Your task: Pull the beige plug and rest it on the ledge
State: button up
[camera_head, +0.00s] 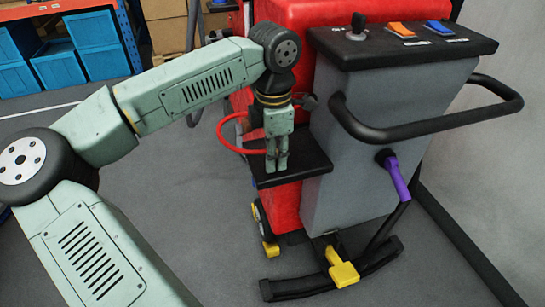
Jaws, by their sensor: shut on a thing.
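My gripper (277,168) points down over the black ledge (308,167) on the side of the red and grey scrubber machine. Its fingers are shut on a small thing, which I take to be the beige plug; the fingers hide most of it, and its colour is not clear. The fingertips are low, close to the ledge's top; I cannot tell whether they or the held thing touch it. The ledge's right part is bare. A red hose (226,136) loops out behind my gripper.
The grey console (375,115) with a black handlebar (440,122) stands right of the ledge. A purple handle (397,178) hangs below the bar. A yellow pedal (342,271) is near the floor. Blue bins (92,45) and cartons stand at the back left. The floor between is clear.

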grip_shut()
jog(key=o, duration=1.4)
grip_release()
jog(key=shift+o, duration=0.2)
notch_tip(320, 180, up, 12)
